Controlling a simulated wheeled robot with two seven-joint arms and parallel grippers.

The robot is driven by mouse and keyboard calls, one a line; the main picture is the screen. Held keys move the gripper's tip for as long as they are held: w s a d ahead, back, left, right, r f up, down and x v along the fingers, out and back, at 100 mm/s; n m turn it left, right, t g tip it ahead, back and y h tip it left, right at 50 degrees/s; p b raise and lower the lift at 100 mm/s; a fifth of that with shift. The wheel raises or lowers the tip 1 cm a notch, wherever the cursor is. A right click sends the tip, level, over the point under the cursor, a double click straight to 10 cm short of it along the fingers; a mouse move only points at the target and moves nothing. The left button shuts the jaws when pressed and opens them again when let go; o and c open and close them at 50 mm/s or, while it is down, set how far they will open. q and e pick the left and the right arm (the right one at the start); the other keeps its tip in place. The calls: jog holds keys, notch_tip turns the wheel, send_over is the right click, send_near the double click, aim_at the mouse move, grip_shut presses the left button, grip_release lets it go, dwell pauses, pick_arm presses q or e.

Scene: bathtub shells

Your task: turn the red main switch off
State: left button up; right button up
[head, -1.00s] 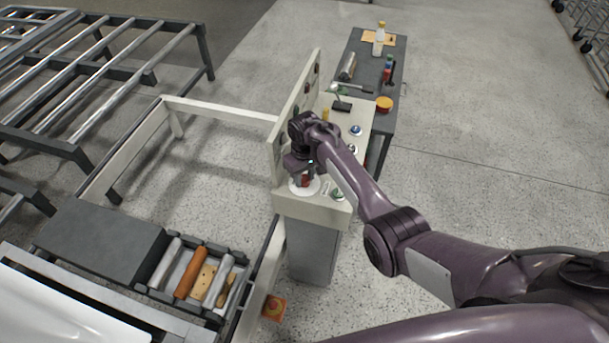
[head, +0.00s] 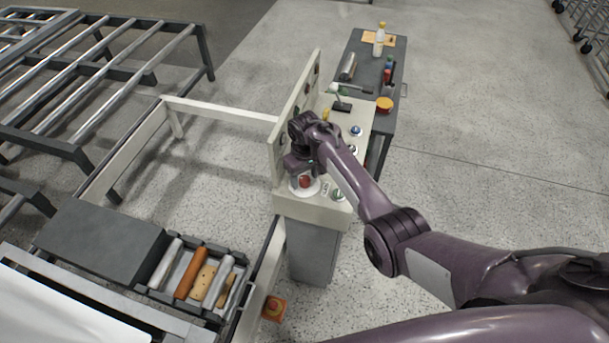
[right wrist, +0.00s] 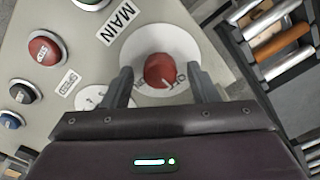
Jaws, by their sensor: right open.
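The red main switch (head: 305,181) is a round red knob on a white disc at the near end of the control panel. In the right wrist view the red knob (right wrist: 159,70) sits beside a "MAIN" label, with part of the dial lettering showing next to it. My right gripper (right wrist: 160,76) is open, its two fingers on either side of the knob with gaps; I cannot tell its exact height above it. In the head view the right gripper (head: 301,165) is just over the switch and hides part of the disc. My left gripper is not in view.
A red button (right wrist: 44,50), a black button (right wrist: 24,92) and a blue button (right wrist: 11,119) sit near the switch. The panel's upright back plate (head: 296,105) rises close to the gripper's left. Open floor lies right.

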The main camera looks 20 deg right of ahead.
aim_at(304, 178)
notch_tip(304, 178, up, 8)
jog(key=shift+f, duration=0.1)
dwell(0.6)
